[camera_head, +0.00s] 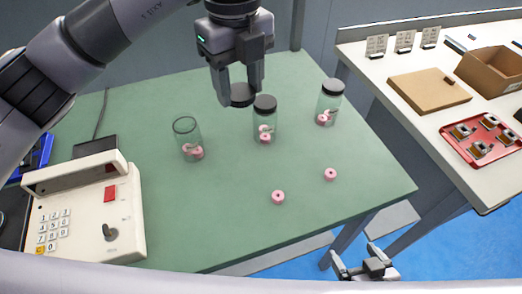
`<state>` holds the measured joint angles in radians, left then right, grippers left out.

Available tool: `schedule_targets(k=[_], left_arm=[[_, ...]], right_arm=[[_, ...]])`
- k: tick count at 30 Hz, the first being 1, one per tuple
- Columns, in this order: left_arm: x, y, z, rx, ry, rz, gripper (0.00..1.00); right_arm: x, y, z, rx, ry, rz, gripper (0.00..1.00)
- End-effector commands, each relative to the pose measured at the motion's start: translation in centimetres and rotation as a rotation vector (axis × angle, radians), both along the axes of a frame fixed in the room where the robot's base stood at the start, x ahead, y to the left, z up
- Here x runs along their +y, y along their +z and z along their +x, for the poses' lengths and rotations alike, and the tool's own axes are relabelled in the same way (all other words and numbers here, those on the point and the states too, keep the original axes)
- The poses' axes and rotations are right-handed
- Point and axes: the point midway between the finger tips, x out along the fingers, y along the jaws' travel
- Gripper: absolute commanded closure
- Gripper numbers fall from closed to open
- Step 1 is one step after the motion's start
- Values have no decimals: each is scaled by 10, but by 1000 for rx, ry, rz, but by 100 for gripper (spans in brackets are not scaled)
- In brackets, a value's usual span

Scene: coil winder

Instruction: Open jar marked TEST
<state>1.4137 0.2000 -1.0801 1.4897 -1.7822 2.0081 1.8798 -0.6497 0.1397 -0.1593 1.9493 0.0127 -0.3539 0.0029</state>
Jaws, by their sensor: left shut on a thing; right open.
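Three clear glass jars with pink rings inside stand on the green table. The left jar (187,142) has no lid and its rim is bare. The middle jar (265,122) and the right jar (328,105) have black lids on. I cannot read a TEST mark on any jar. My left gripper (240,88) is shut on a black lid (242,97), held up behind and left of the middle jar's top, apart from the open jar. My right gripper (366,268) is open and empty, low at the bottom right, beyond the table's front edge.
Two loose pink rings (278,197) (330,174) lie on the green table (225,220). A cream keypad machine (85,215) stands at the left. The right white bench holds a cardboard piece (428,90), an open box (492,72) and a red tray (483,138) of coils.

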Motion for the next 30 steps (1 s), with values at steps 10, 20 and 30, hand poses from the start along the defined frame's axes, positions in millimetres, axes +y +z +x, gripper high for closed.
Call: schedule_targets(k=[10,20,30], left_arm=[[0,-80,-2,8,2,2,86],[0,-147,-1,3,1,1,86],[1,-182,-1,5,2,2,86]], right_arm=[[0,-3,0,0,0,0,9],[0,-1,0,0,0,0,9],[0,-1,0,0,0,0,9]])
